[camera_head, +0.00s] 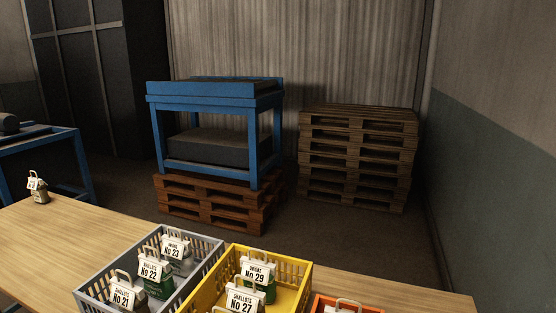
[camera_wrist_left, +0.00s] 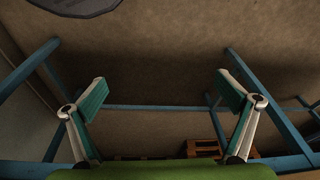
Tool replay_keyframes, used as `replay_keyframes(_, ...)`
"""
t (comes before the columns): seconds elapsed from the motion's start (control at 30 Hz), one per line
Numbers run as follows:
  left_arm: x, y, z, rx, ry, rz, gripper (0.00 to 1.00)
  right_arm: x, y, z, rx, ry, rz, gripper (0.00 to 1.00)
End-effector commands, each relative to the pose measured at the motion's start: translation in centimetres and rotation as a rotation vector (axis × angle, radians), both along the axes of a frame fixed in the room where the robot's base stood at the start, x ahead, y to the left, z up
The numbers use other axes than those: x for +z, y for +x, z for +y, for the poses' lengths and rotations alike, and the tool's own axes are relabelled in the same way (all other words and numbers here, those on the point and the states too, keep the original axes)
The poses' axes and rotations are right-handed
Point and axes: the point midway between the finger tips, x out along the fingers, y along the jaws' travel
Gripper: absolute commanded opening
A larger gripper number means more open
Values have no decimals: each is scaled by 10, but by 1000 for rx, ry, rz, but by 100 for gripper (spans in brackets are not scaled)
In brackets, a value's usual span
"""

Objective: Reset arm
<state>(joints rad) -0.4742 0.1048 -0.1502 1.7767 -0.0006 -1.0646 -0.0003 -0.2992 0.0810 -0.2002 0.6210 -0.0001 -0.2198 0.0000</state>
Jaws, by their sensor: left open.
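My left gripper (camera_wrist_left: 163,90) shows in the left wrist view with its two teal-padded fingers spread wide and nothing between them. The floor and blue frame bars (camera_wrist_left: 150,107) lie beyond it. Neither gripper shows in the head view. A small dark sack (camera_head: 41,196) with a white tag stands alone on the left part of the wooden table (camera_head: 75,240). Tagged sacks numbered 21, 22 and 23 stand in the grey crate (camera_head: 212,243). Sacks tagged 29 and 27 stand in the yellow crate (camera_head: 297,297).
An orange crate (camera_head: 372,308) is cut off at the bottom edge. Behind the table, a blue stand (camera_head: 215,101) rests on reddish pallets (camera_head: 210,203), with stacked pallets (camera_head: 355,155) to its right. A blue table (camera_head: 45,143) is at far left. The table's left part is mostly bare.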

Motion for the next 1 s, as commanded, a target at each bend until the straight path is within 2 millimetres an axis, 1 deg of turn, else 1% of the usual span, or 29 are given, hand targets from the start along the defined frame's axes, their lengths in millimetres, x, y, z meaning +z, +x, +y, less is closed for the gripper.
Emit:
replay_keyframes(0.03, -27, -9, 1, -2, 2, 18, 99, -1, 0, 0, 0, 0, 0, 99)
replay_keyframes(0.07, -41, -13, 2, -3, 3, 24, 99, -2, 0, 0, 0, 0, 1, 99)
replay_keyframes(0.1, -59, -21, 3, -4, 4, 33, 99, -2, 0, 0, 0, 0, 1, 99)
replay_keyframes(0.17, -85, -33, 4, -7, 5, 43, 99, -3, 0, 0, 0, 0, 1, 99)
replay_keyframes(0.2, -101, -43, 6, -9, 6, 53, 99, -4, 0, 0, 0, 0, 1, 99)
replay_keyframes(0.27, -125, -58, 8, -11, 6, 64, 99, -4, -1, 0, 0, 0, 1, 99)
replay_keyframes(0.3, -140, -70, 10, -13, 9, 73, 99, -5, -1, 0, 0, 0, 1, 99)
replay_keyframes(0.37, -160, -88, 12, -16, 9, 84, 99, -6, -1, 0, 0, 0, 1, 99)
replay_keyframes(0.4, -173, -100, 15, -18, 11, 92, 99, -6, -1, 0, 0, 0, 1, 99)
replay_keyframes(0.5, -198, -132, 21, -21, 13, 109, 99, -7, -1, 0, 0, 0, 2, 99)
replay_keyframes(0.6, -215, -159, 26, -25, 16, 123, 99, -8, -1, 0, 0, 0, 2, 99)
replay_keyframes(0.7, -225, -179, 30, -28, 18, 131, 99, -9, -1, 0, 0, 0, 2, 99)
replay_keyframes(0.83, -230, -191, 33, -30, 18, 135, 99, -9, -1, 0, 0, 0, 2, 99)
replay_keyframes(1.0, -230, -192, 33, -30, 18, 136, 99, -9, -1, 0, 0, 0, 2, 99)
